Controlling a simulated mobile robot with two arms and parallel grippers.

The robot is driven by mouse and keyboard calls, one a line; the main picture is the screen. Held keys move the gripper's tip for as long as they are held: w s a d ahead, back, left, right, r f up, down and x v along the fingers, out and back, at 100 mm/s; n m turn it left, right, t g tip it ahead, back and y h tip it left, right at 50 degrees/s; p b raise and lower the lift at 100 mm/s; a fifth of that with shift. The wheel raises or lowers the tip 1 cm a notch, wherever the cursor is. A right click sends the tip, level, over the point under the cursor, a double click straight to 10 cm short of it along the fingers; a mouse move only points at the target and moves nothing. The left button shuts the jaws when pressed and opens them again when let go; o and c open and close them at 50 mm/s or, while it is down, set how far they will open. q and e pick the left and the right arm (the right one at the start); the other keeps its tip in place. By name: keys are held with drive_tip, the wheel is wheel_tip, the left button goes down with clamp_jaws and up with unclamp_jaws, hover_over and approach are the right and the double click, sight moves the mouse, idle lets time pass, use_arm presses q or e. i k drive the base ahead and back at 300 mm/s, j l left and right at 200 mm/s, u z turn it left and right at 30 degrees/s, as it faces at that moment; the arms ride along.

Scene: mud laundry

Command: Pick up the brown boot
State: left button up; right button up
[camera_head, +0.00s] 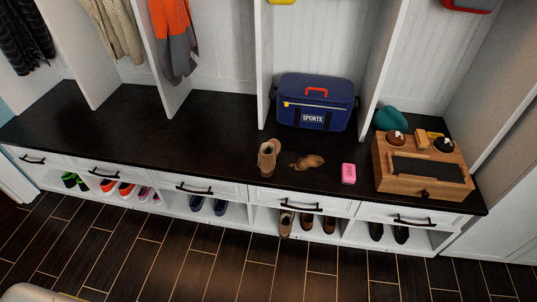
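A tan-brown boot (266,160) stands upright on the dark bench top (215,140), near its front edge. A second, darker brown shoe or boot (307,162) lies on its side just to the right of it. More brown footwear (287,222) stands in the cubby below, and I cannot tell its exact type. Neither of my grippers is in view, and nothing touches the boots on the bench.
A blue sports bag (316,102) stands behind the boots. A pink box (348,173) and a wooden shoe-care box (424,170) are to the right. White dividers (262,70) rise behind. The bench left of the boots is clear, as is the wood floor (190,265).

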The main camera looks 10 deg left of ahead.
sight(270, 150)
drive_tip(key=i+j, duration=0.25)
drive_tip(key=j, duration=0.15)
drive_tip(key=i+j, duration=0.55)
drive_tip(key=j, duration=0.2)
